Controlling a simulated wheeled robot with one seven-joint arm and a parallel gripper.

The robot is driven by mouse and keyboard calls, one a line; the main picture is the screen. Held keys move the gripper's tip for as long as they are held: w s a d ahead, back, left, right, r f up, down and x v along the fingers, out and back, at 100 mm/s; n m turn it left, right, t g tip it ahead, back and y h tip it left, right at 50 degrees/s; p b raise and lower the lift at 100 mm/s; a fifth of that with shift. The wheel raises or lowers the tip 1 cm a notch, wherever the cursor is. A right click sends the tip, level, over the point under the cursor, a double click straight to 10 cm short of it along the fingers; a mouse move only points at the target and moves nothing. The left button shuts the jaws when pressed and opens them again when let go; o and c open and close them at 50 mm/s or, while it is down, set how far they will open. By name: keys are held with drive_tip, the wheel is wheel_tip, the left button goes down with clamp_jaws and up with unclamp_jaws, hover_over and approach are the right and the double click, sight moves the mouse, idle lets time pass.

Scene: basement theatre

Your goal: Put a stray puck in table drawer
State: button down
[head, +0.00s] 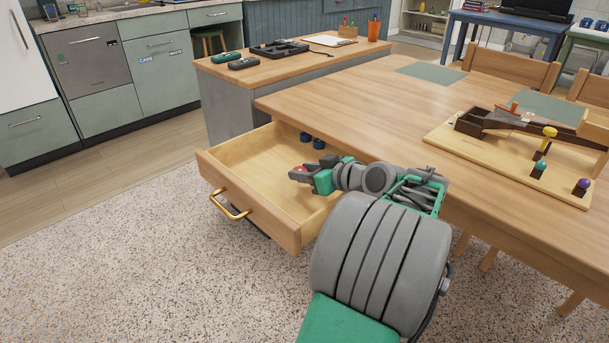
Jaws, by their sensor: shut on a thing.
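The table drawer (252,160) is pulled open from the wooden table (400,120), with a brass handle on its front. Two dark blue pucks (312,140) lie at the drawer's back, near the table edge. My gripper (297,172) is over the open drawer, on its right side.
A wooden board with a ramp-like toy (510,150) stands on the table's right part. Chairs (510,68) line the far table side. Speckled carpet (130,250) is clear at left.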

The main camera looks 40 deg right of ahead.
drive_tip(key=shift+f+b, duration=0.5)
drive_tip(key=shift+f, duration=0.1)
drive_tip(key=c, duration=0.9)
unclamp_jaws()
drive_tip(key=shift+c, duration=0.2)
drive_tip(key=shift+r, duration=0.2)
drive_tip(key=shift+r+p, duration=0.55)
drive_tip(key=shift+p, duration=0.15)
drive_tip(key=p+v, duration=0.3)
drive_tip(key=v, duration=0.9)
drive_tip(key=shift+p, duration=0.3)
drive_tip(key=shift+f, duration=0.1)
